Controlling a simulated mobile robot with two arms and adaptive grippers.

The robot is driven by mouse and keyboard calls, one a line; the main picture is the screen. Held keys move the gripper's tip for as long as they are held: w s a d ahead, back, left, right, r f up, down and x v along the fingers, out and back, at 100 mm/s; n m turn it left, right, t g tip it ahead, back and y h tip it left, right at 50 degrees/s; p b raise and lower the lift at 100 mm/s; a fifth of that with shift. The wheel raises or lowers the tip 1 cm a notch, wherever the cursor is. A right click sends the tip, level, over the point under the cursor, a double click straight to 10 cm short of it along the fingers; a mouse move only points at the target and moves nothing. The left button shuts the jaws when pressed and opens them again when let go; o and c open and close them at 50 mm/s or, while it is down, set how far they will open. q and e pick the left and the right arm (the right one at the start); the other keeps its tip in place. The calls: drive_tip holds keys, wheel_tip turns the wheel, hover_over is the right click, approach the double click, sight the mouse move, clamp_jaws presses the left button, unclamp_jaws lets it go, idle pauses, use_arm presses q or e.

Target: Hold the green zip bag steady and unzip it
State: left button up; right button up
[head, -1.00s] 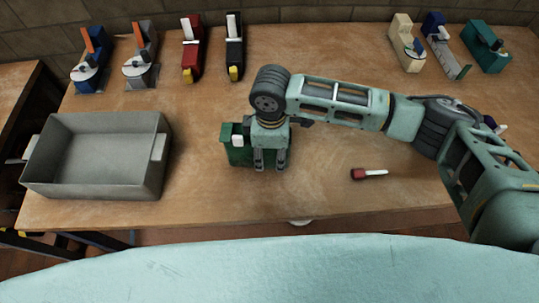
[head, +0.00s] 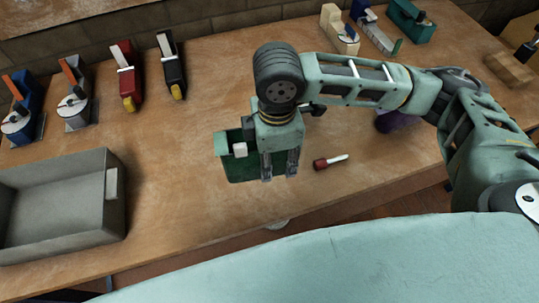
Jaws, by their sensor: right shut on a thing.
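The green zip bag (head: 223,147) is in the middle of the head view, near the table's front edge. It looks upright, with a small white piece (head: 240,149) near its top. My right gripper (head: 279,172) points down over the bag's right part and is shut on it. The fingers and wrist hide part of the bag, and I cannot make out the zip line. I cannot tell whether the bag's underside touches the table. My left gripper is out of view.
A grey bin (head: 116,210) stands at the left. A red-handled tool (head: 330,162) lies just right of the bag. A purple thing (head: 393,122) is partly behind my right arm. Several tools line the table's back edge. The wooden table (head: 190,175) is clear between bin and bag.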

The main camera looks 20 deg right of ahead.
drive_tip(key=shift+a, duration=0.1)
drive_tip(key=shift+w+a+f+b, duration=0.2)
drive_tip(key=shift+w+a+f, duration=0.35)
drive_tip(key=shift+a+f, duration=0.3)
drive_tip(key=shift+w+a+f+b, duration=0.15)
drive_tip(key=shift+w+a+f, duration=0.4)
drive_tip(key=shift+a+f, duration=0.3)
drive_tip(key=shift+w+a+f+b, duration=0.2)
drive_tip(key=shift+w+a+f, duration=0.45)
drive_tip(key=shift+f, duration=0.3)
drive_tip(key=shift+w+a+f+b, duration=0.3)
drive_tip(key=shift+w+a+f, duration=0.25)
drive_tip(key=shift+a+f, duration=0.3)
drive_tip(key=shift+w+a+f+b, duration=0.25)
drive_tip(key=shift+w+a+f, duration=0.25)
drive_tip(key=shift+a+f, duration=0.35)
drive_tip(key=shift+w+a+f+b, duration=0.3)
drive_tip(key=shift+w+a+f, duration=0.25)
drive_tip(key=shift+a+f, duration=0.3)
drive_tip(key=shift+d+f, duration=0.15)
drive_tip(key=shift+f, duration=0.2)
drive_tip(key=o, duration=1.2)
drive_tip(key=shift+o, duration=0.8)
drive_tip(key=shift+r, duration=0.1)
